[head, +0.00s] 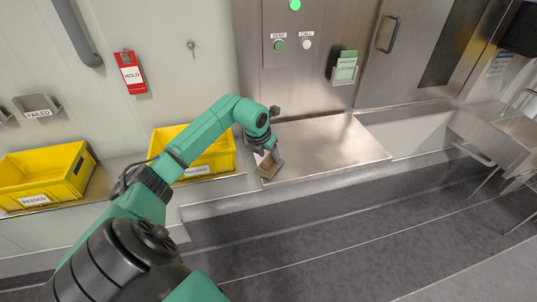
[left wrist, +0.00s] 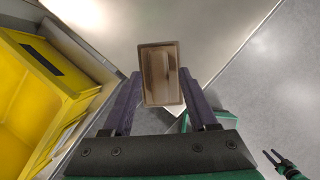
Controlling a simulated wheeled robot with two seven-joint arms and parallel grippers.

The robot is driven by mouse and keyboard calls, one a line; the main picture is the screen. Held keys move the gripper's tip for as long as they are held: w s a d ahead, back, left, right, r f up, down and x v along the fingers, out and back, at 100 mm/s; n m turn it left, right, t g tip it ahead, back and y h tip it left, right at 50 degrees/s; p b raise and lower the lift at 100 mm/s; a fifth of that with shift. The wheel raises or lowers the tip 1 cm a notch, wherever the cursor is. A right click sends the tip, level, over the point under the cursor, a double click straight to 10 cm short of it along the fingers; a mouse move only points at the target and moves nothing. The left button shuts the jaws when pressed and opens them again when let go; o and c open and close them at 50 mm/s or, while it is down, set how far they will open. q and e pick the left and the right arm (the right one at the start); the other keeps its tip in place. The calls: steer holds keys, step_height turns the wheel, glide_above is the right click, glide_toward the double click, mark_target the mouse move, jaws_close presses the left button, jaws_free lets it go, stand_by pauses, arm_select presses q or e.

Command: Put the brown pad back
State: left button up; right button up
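The brown pad (left wrist: 162,75) is a small rectangular block with a lighter band down its middle. In the left wrist view it sits between the two fingertips of my left gripper (left wrist: 161,90), which touch its long sides. In the head view my left gripper (head: 273,156) points down, with the pad (head: 266,171) under it at the left end of the steel table (head: 330,145). I cannot tell whether the pad touches the steel. My right gripper (left wrist: 271,156) shows small at the lower right of the left wrist view, with its fingers apart and empty.
A yellow bin (head: 218,157) stands just left of the pad, and a yellow bin labelled PASSED (head: 45,187) is farther left. A green card (head: 346,66) sits in a wall holder above the table. The steel top right of the pad is clear.

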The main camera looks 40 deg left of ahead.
arm_select(q)
steer(key=b+v, duration=0.2)
steer(key=v, duration=1)
steer(key=shift+b, duration=0.3)
steer(key=shift+w, duration=0.1)
